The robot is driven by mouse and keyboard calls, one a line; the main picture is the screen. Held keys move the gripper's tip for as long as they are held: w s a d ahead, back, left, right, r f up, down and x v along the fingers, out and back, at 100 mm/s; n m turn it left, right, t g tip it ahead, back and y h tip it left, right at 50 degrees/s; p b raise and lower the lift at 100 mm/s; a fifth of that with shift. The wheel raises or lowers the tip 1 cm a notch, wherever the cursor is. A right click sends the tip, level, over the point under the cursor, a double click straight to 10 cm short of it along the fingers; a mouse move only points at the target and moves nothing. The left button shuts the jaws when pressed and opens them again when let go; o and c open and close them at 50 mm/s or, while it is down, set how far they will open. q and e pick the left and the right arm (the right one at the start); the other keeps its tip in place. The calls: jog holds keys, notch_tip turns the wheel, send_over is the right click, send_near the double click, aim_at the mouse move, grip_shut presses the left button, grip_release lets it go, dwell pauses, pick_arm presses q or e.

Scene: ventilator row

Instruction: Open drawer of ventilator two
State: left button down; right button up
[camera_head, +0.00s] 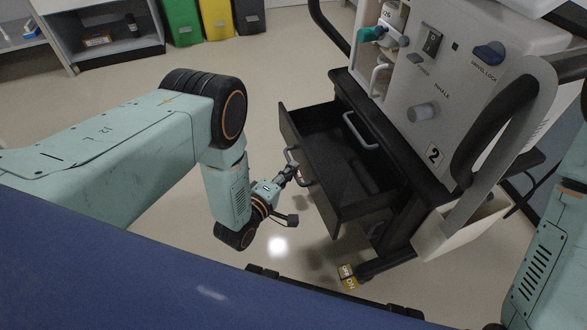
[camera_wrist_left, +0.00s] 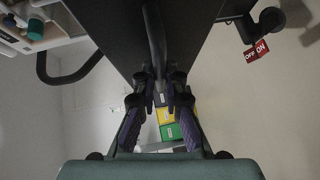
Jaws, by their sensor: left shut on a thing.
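The ventilator (camera_head: 440,90) stands at the right of the head view and bears a label with a 2. Its black drawer (camera_head: 335,205) is pulled out, and its inside shows empty. A grey handle (camera_head: 291,155) sits on the drawer front. My left gripper (camera_head: 290,172) is shut on this handle. In the left wrist view, the fingers (camera_wrist_left: 158,92) close around the handle (camera_wrist_left: 154,40), with the dark drawer front behind. Part of the grip is hidden in the head view. My right gripper is out of view.
Green (camera_head: 181,20), yellow (camera_head: 215,18) and dark (camera_head: 249,15) bins stand at the back.

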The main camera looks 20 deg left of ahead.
pick_arm(q)
jog(key=shift+s+a, duration=0.2)
jog(key=shift+a, duration=0.1)
jog(key=c, duration=1.4)
grip_release()
jog(key=shift+s, duration=0.15)
jog(key=v, duration=1.2)
jog(key=shift+f, duration=0.1)
